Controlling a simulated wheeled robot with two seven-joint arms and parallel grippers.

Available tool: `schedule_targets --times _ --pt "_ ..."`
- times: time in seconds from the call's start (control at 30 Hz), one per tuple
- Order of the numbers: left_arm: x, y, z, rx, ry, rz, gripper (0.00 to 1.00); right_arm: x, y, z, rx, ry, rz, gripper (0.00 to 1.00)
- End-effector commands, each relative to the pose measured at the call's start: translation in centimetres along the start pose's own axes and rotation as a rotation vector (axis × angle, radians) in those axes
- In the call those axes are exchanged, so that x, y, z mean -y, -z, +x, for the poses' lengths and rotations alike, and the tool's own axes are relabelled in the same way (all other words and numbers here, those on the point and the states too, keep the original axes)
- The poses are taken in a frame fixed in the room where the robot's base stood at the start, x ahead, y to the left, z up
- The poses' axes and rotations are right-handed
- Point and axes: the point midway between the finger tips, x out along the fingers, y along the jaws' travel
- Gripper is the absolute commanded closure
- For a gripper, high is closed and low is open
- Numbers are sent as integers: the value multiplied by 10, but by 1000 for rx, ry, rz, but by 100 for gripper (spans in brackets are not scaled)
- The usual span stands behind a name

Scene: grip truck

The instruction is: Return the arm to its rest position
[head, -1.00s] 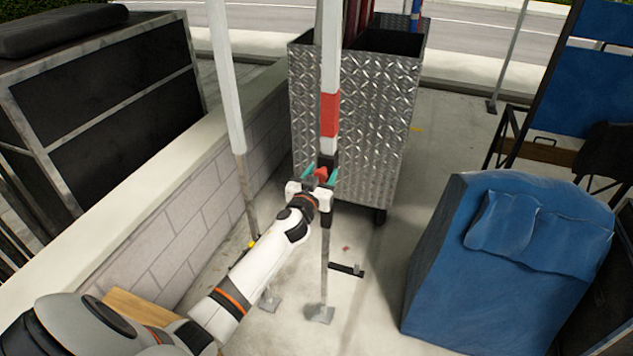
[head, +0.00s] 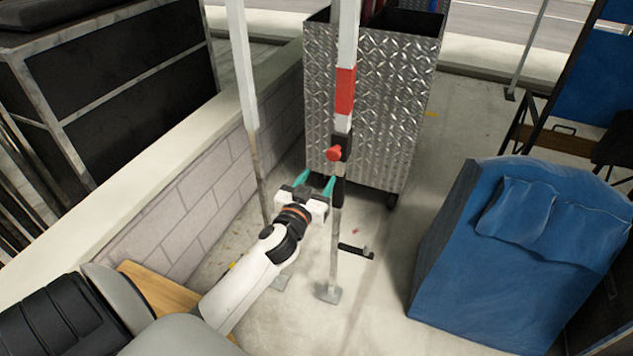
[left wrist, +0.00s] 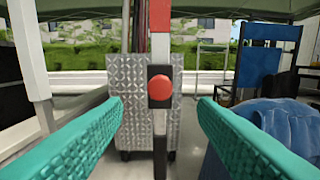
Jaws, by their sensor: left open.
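My left gripper (head: 315,184) has teal fingers spread apart and empty. In the head view it is beside a white and red pole, just left of and below the red button (head: 333,154) on its black fitting. In the left wrist view the red button (left wrist: 161,87) and the pole (left wrist: 160,137) show beyond and between the open fingers, with a gap to each finger. My left arm (head: 243,290) reaches forward from the lower left. My right gripper is not in view.
A second white pole (head: 243,75) stands to the left, near the low block wall (head: 207,190). A metal diamond-plate cart (head: 386,100) stands behind the pole. A blue draped bulk (head: 500,255) stands to the right. Floor shows between the pole and the blue bulk.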

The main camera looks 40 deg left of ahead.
Motion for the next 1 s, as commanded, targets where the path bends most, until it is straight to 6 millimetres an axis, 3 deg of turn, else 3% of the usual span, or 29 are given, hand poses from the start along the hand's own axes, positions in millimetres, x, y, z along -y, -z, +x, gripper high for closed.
schedule_targets --times 0.37,0.47,0.57,0.67,0.77,0.87,1.0 --pt "0 1 0 -1 0 0 47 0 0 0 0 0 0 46" --pt "1 15 0 -31 1 5 47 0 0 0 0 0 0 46" --pt "2 58 -3 -118 6 26 47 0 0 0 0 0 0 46" --pt "5 124 -15 -256 19 59 47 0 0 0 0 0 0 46" --pt "8 199 -39 -412 40 98 47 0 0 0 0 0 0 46" --pt "11 268 -74 -561 69 135 47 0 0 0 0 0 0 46" --pt "15 355 -138 -766 116 184 47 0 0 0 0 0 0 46"
